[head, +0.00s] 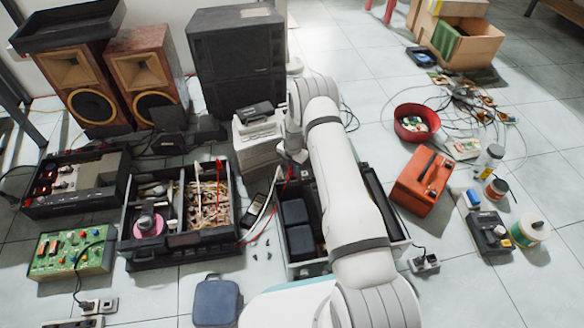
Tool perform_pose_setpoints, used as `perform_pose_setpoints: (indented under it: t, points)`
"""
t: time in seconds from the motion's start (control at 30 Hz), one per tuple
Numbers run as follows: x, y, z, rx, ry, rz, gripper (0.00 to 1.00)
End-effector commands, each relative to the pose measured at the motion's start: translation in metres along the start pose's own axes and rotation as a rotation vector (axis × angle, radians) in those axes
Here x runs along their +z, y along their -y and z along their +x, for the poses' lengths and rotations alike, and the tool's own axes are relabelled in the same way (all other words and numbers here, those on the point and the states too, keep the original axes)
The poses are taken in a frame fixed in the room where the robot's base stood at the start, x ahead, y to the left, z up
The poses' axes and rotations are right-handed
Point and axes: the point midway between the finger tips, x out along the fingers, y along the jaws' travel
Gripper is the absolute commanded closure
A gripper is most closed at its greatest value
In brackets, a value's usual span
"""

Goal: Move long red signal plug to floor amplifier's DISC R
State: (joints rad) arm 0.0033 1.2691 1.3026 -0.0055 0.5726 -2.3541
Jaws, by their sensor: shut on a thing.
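My gripper (293,157) is in the middle of the head view, pointing down, partly hidden by my own arm. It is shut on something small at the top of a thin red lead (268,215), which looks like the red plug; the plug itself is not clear. The lead hangs down and curves left to the floor by the parts tray. Below and right of my gripper is an open dark chassis (299,241) with dark blocks in it, possibly the floor amplifier; my arm covers much of it. I cannot read any DISC R label or make out its socket.
A pale metal-cased unit (258,142) stands just left of my gripper. A divided tray of parts (178,243), a control unit (75,182) and a green board (72,252) lie left. An orange box (423,180) and red bowl (416,122) stand right. Tall speakers (237,60) stand behind.

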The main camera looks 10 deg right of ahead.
Motion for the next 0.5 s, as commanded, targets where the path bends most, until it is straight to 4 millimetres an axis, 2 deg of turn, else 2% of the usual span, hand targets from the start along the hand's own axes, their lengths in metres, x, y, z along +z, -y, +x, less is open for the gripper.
perform_pose_setpoints:
  t: [0.4,0.43,0.5]
  points:
    - [0.0001,0.0000,0.0002,0.000,0.000,0.000,1.00]
    - [0.0001,0.0000,0.0002,0.000,0.000,0.000,0.83]
    - [0.0001,0.0000,0.0002,0.000,0.000,0.000,0.77]
